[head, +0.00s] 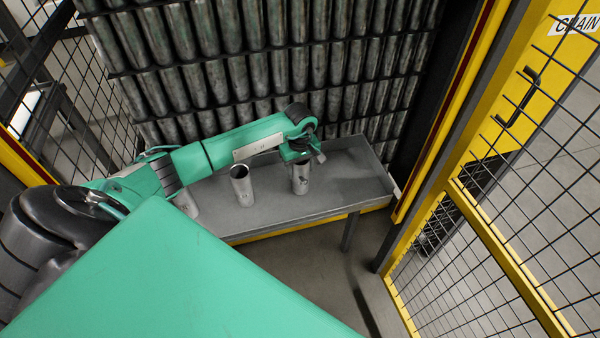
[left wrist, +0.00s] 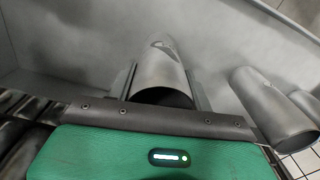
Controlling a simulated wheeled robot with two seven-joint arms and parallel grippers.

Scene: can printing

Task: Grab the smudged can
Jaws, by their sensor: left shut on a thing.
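A grey metal can (head: 301,180) stands upright on the grey tray table, at the right of a row of cans. My left gripper (head: 302,158) is above it with its fingers shut around its upper part. In the left wrist view the held can (left wrist: 158,70) sits between the two fingers, and a dark mark shows on its side near the far end. A second can (head: 242,187) stands to the left, apart from the gripper. A third can (head: 187,204) is partly hidden behind my arm. My right gripper is not in view.
The tray table (head: 345,198) has a raised back wall and is bare to the right of the held can. A wall of stacked grey cylinders (head: 270,55) rises close behind it. A yellow-framed mesh fence (head: 480,250) stands at the right.

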